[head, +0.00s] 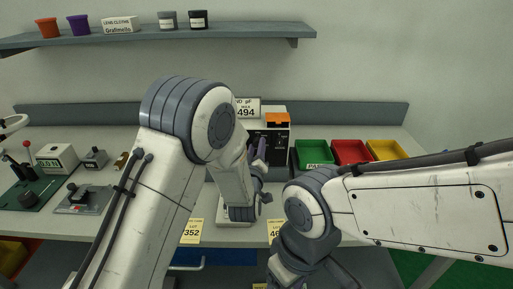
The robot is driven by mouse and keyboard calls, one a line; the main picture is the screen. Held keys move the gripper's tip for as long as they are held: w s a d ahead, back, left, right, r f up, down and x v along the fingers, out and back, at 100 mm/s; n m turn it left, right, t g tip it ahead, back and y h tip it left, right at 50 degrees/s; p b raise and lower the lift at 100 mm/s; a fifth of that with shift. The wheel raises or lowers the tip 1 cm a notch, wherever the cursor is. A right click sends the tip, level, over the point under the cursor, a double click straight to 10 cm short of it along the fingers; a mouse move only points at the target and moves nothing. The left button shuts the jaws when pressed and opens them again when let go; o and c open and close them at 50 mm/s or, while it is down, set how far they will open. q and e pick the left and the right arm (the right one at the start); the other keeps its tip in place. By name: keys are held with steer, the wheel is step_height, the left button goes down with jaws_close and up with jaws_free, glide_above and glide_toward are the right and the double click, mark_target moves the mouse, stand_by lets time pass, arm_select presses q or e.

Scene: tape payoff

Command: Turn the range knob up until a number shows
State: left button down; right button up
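An instrument with a dark front panel (277,144) and a pale case stands at the back of the bench, partly behind my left arm. A white sign or readout (247,108) above it shows "494" and partly hidden lettering ending in "pF". I cannot make out the range knob; my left arm covers much of the panel. My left gripper (259,166) is in front of the panel's lower left; its fingers are small and partly hidden, so I cannot tell its opening or any contact. My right arm comes in from the right and bends down; its gripper is out of view.
An orange tray (277,119) sits on the instrument. Green (313,152), red (351,151) and yellow (389,149) bins stand to its right. A force gauge (57,158) and small fixtures are at left. Yellow labels (191,232) hang on the front edge. A shelf (150,35) runs above.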

arm_select(q)
steer(key=shift+m, duration=0.3)
steer(key=m+b, duration=0.1)
steer(key=m, duration=0.3)
steer(key=shift+m+b, duration=0.3)
steer(key=shift+b, duration=0.05)
steer(key=shift+d+r+m+g+y, duration=0.1)
steer(key=shift+m+g+y, duration=0.15)
steer(key=shift+m, duration=1.25)
steer(key=shift+d+r+m+g+y, duration=0.1)
steer(key=shift+m+g+y, duration=0.15)
steer(key=shift+m, duration=1.25)
steer(key=c, duration=0.5)
jaws_free()
